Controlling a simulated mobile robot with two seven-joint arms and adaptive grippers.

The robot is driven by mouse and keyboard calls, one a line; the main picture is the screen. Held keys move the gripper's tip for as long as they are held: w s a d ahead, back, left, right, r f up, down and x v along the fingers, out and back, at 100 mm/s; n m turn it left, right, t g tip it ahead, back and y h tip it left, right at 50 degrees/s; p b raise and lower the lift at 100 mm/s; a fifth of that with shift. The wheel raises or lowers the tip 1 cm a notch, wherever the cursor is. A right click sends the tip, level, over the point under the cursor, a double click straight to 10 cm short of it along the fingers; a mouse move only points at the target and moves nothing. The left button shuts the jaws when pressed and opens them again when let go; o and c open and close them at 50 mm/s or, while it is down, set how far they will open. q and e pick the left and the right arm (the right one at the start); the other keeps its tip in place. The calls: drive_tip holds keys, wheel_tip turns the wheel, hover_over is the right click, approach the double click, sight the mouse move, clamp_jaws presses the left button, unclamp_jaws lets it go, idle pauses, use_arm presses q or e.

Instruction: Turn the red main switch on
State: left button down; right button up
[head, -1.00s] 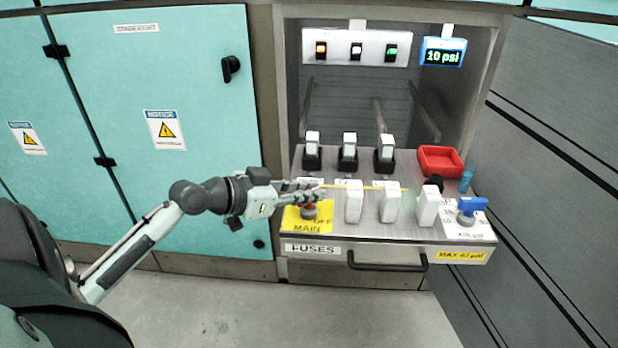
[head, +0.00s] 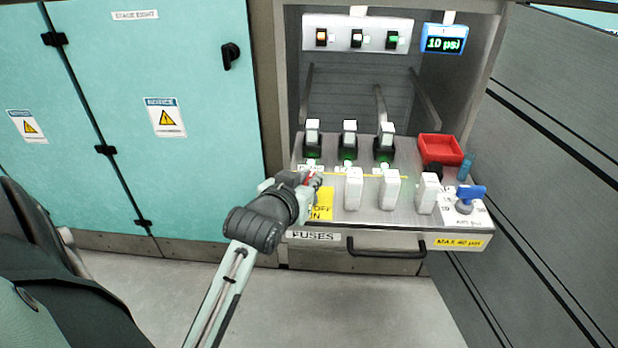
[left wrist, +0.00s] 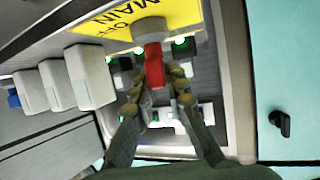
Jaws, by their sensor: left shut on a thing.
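The red main switch (left wrist: 154,66) shows in the left wrist view as a red handle on a grey round base, at the edge of the yellow plate (left wrist: 112,22) marked MAIN and OFF. My left gripper (left wrist: 156,84) is shut on the red handle, one finger on each side. In the head view the left gripper (head: 312,182) covers most of the switch, and only a bit of red shows between the fingers. The yellow plate (head: 321,204) is partly hidden by the arm there. My right gripper is not in view.
Several white fuse blocks (head: 390,190) stand right of the switch. Three black holders (head: 348,150) behind have green lights lit. A red tray (head: 440,149), a blue-handled valve (head: 466,198) and a display reading 10 psi (head: 444,39) are at the right. The drawer handle (head: 385,252) is below.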

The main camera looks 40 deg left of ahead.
use_arm(q)
drive_tip(key=shift+f, duration=0.1)
idle(0.3)
drive_tip(key=c, duration=1.5)
unclamp_jaws()
drive_tip(key=shift+c, duration=0.2)
